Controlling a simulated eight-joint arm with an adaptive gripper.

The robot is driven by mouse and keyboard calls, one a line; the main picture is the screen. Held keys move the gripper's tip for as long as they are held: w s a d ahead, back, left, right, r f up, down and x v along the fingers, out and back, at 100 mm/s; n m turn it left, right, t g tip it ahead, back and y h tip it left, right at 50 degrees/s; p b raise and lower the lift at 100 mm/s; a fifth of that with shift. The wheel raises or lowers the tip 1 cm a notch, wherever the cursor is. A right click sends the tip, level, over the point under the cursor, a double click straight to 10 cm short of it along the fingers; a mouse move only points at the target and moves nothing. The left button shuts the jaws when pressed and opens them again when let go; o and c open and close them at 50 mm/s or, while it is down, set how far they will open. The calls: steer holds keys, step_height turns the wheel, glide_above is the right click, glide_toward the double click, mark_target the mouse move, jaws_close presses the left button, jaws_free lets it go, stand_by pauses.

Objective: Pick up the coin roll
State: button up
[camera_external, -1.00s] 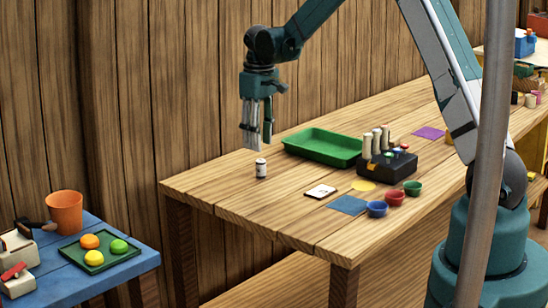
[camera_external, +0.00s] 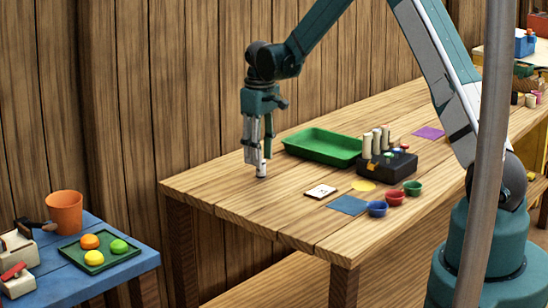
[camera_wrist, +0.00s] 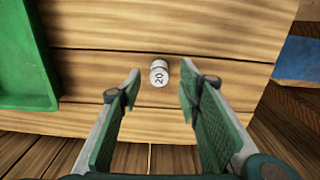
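The coin roll (camera_wrist: 159,74) is a small white cylinder marked "20" with a grey end. It stands on the wooden table (camera_wrist: 100,30). In the wrist view it lies ahead of the gap between the fingertips, with wood showing on both sides of it. My gripper (camera_wrist: 158,76) is open, its two green-padded fingers spread apart. In the external view my gripper (camera_external: 257,161) is low over the near left end of the table, and its fingers partly cover the coin roll (camera_external: 262,170).
A green tray (camera_external: 323,147) lies to the right of my gripper. The table's left end is otherwise clear.

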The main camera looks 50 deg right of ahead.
steer(key=shift+f, duration=1.35)
steer(key=c, duration=1.1)
steer(key=shift+r, duration=0.1)
steer(key=shift+r+p, duration=0.4)
steer(key=shift+r, duration=4.55)
